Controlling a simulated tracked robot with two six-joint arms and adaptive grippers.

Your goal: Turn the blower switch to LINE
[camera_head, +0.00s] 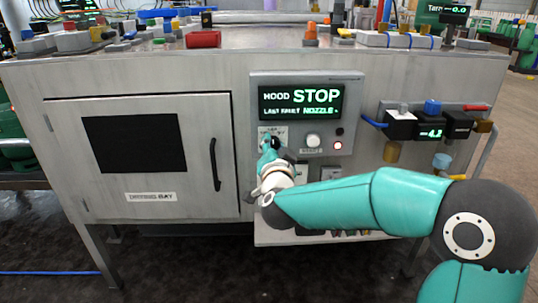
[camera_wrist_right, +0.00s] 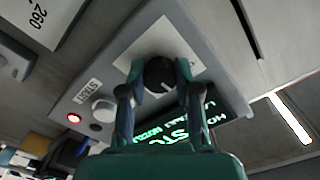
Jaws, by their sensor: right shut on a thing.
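The control panel (camera_head: 355,83) has a green-lit display (camera_head: 300,102) reading STOP, with a last-fault line naming NOZZLE. Below its left end is the black rotary switch knob (camera_wrist_right: 160,74) on a pale label plate (camera_head: 281,131). The plate's lettering is too small to read. My right gripper (camera_wrist_right: 161,72) is shut on the knob, one finger on each side. In the wrist view, a white mark on the knob points towards the display side. In the head view, my right gripper (camera_head: 270,146) hides most of the knob. My left gripper is not in view.
A cabinet door with a black handle (camera_head: 215,164) is at left. Gauges with a blue hose (camera_head: 375,123) hang at right.

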